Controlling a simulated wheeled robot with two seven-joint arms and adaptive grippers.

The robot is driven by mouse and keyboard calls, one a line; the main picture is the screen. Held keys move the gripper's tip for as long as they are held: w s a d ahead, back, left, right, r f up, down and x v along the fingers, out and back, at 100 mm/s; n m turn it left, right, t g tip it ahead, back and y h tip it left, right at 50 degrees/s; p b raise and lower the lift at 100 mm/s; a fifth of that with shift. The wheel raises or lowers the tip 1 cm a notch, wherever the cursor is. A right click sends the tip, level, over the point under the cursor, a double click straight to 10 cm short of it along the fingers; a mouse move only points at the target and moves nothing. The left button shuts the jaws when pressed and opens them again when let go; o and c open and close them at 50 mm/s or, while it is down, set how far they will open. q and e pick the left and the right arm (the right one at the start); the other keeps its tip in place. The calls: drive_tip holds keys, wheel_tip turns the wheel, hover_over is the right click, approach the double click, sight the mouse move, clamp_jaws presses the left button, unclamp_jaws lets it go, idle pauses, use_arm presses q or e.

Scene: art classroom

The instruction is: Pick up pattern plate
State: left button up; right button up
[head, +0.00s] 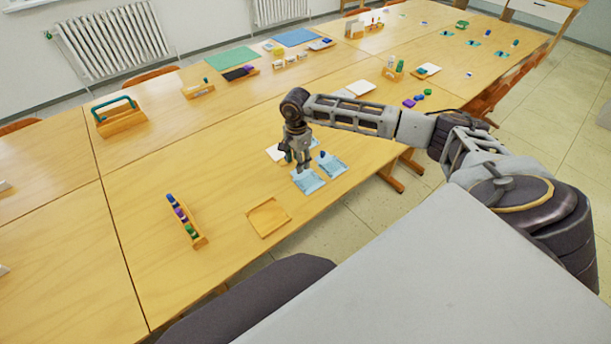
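Two light blue square plates lie near the table's front edge: a nearer one (307,183) and another one (333,167) just behind it to the right. I cannot tell which is the pattern plate, as no pattern is clear at this size. My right gripper (303,167) reaches in from the right and points down over the far side of the nearer plate, partly hiding it. Whether its fingers touch the plate, and how far apart they are, is too small to tell. My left gripper is not in view.
A wooden tray (268,218) and a wooden rack of coloured pieces (186,221) stand to the left. Green, purple and blue pieces lie to the right. The table between rack and rear items is largely clear.

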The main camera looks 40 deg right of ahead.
sight(306, 176)
drive_tip(key=shift+w+d+f, duration=0.1)
drive_tip(key=shift+f, duration=1.4)
drive_tip(key=shift+c, duration=0.4)
clamp_jaws()
